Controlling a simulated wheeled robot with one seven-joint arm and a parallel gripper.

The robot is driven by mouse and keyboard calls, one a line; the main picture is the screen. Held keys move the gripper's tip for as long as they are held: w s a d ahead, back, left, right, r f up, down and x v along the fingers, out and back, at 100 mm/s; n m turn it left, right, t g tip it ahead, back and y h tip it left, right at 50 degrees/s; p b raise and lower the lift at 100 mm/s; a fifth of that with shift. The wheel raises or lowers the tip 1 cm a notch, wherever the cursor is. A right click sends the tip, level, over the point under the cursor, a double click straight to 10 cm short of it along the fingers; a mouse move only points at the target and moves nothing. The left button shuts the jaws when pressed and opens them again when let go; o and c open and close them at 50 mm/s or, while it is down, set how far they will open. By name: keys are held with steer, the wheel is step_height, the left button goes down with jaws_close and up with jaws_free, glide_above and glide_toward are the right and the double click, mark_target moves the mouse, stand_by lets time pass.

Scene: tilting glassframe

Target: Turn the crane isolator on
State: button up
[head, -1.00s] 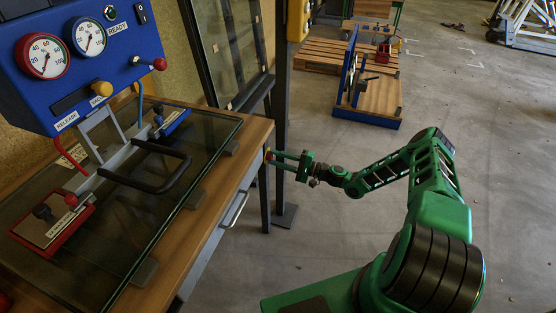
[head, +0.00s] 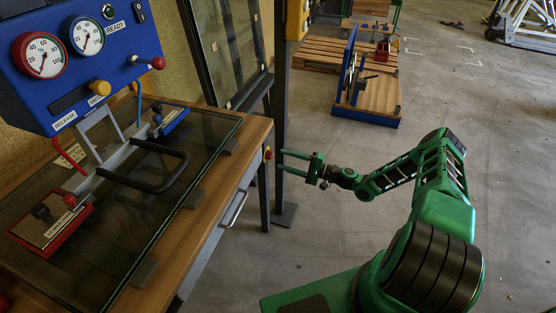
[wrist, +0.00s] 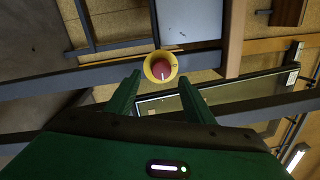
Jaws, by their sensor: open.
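The crane isolator appears to be the red rotary knob on a yellow round base (head: 267,154), at the right end of the wooden workbench. In the wrist view the red knob (wrist: 160,70) sits in its yellow ring, with a small white line toward its lower edge; a dark mark on the ring at right is too small to read. My gripper (head: 281,160) is open and empty, just right of the knob and apart from it. In the wrist view my fingers (wrist: 161,80) stand on both sides below the knob, with nothing between them.
The workbench (head: 257,135) carries a glass pane with a black-handled vacuum lifter (head: 160,185). A blue control box (head: 90,60) with gauges hangs above it. A dark post (head: 281,110) stands behind the knob. The floor right of the bench is free near my arm.

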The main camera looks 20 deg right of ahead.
steer(key=v, duration=0.6)
steer(key=shift+s+d, duration=0.1)
steer(key=shift+d, duration=0.05)
steer(key=s+d+r+n+g+h, duration=0.35)
steer(key=s+r+g+h, duration=0.25)
steer(key=s+r, duration=0.5)
steer(key=s+d+r+n+g+h, duration=0.35)
steer(key=s+r+g+h, duration=0.25)
steer(key=s+r, duration=0.55)
steer(key=s+r+m+h, duration=0.1)
steer(key=s+r, duration=0.6)
steer(key=s, duration=0.3)
steer(key=s+r+m+t+h, duration=0.1)
steer(key=s+r+m+h, duration=0.1)
steer(key=s+r, duration=0.5)
steer(key=s, duration=0.3)
steer(key=shift+d, duration=0.4)
